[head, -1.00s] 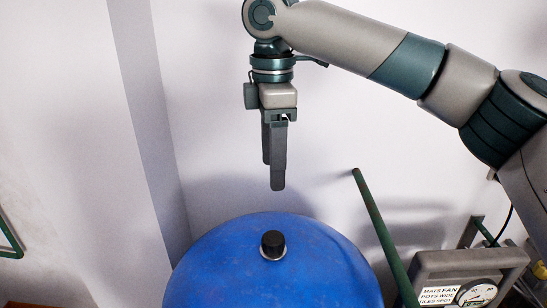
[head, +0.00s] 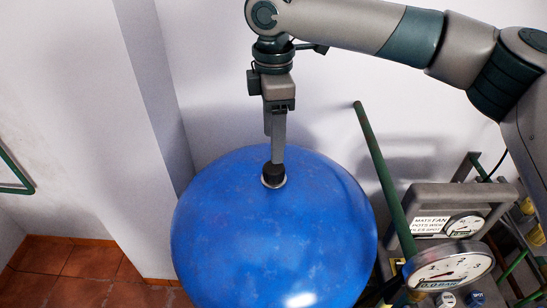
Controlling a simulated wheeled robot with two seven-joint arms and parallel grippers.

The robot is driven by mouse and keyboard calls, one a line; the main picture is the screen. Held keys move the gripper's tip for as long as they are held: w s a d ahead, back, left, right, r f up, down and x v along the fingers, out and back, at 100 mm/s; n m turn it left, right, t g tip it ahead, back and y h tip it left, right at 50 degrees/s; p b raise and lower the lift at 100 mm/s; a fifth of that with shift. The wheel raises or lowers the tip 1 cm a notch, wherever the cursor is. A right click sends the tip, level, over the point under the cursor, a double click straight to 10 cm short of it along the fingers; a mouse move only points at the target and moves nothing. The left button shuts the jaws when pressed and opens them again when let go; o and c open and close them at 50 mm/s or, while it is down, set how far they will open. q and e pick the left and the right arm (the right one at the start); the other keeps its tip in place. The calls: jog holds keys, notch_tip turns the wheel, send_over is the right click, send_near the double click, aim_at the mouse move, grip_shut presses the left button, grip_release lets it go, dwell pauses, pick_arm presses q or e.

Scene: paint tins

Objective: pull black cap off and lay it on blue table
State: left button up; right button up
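The black cap (head: 273,174) is upright on a small pale ring (head: 273,184) near the back edge of the round blue table (head: 275,245). My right gripper (head: 276,158) points straight down from above, with its fingertips at the top of the cap. One finger lies mostly behind the other, so the gap between them is hidden. I cannot tell whether the fingers touch or grip the cap. My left gripper is out of view.
A green pole (head: 385,180) leans right of the table. Beside it are a grey framed panel with a sign (head: 430,226) and a round dial gauge (head: 452,267). A white wall stands behind. Most of the blue top is bare.

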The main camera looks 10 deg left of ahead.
aim_at(273, 166)
notch_tip(273, 166, down, 6)
jog(key=shift+p, duration=0.55)
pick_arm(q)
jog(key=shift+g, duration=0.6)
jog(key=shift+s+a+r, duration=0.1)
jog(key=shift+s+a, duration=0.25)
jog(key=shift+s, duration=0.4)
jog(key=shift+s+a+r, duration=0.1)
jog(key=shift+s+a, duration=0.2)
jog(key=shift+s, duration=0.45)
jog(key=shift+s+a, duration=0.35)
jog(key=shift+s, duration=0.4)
pick_arm(e)
jog(key=shift+f, duration=0.65)
jog(key=c, duration=1.3)
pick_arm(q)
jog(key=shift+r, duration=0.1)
pick_arm(e)
jog(key=shift+r, duration=0.15)
pick_arm(q)
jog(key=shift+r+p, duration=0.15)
jog(key=shift+p, duration=0.2)
pick_arm(e)
jog(key=shift+r, duration=0.1)
